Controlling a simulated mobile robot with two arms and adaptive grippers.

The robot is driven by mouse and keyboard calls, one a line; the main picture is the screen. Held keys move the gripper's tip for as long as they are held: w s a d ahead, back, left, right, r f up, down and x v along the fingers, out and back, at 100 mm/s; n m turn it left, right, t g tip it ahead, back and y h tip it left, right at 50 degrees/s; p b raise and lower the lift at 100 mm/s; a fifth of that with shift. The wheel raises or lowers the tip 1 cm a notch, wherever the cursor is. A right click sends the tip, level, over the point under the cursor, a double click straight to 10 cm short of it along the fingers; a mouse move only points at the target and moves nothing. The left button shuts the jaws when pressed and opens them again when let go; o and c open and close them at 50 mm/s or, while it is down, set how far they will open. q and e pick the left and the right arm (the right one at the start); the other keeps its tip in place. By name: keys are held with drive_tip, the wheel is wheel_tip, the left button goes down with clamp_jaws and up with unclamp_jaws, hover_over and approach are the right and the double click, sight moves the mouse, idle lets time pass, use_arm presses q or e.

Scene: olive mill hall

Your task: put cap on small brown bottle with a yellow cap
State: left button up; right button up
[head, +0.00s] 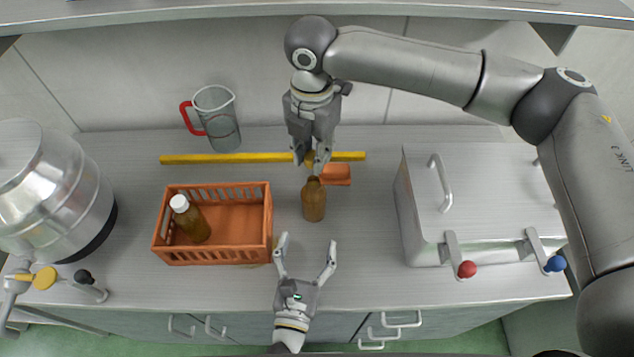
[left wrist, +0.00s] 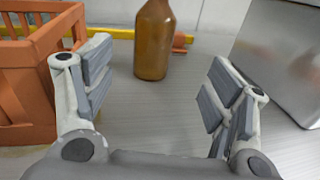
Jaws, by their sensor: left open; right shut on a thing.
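The small brown bottle (head: 314,203) stands upright on the bench, right of the orange crate. It also shows in the left wrist view (left wrist: 154,45), its top cut off there. My right gripper (head: 311,160) points down from above, shut on a small yellow cap (head: 309,157). The cap appears close to the bottle's mouth; I cannot tell whether they touch. My left gripper (head: 306,246) is open and empty on the near side of the bottle, its fingers pointing towards it. In the left wrist view the bottle stands beyond the open fingers (left wrist: 151,88).
The orange crate (head: 216,256) holds a white-capped brown bottle (head: 190,218). A yellow bar (head: 220,159) and small orange piece (head: 337,174) lie behind. A jug (head: 217,118) stands at the back, a steel vessel (head: 50,190) left, a lidded metal box (head: 490,195) right.

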sight(312, 210)
use_arm(q)
drive_tip(key=shift+w+a+f+n+y, duration=0.15)
drive_tip(key=shift+w+n+y, duration=0.15)
drive_tip(key=shift+n, duration=0.3)
use_arm(e)
drive_tip(key=shift+w, duration=0.4)
use_arm(q)
drive_tip(key=shift+s, duration=0.35)
use_arm(e)
drive_tip(key=shift+s+r, duration=0.2)
drive_tip(key=shift+s, duration=0.2)
use_arm(q)
drive_tip(key=w, duration=0.4)
drive_tip(key=w+d, duration=0.1)
drive_tip(key=w, duration=0.7)
drive_tip(key=shift+d, duration=0.4)
use_arm(e)
drive_tip(key=shift+w, duration=0.15)
use_arm(q)
drive_tip(key=shift+c, duration=0.4)
drive_tip(key=c, duration=1.5)
use_arm(e)
drive_tip(key=shift+f, duration=2.55)
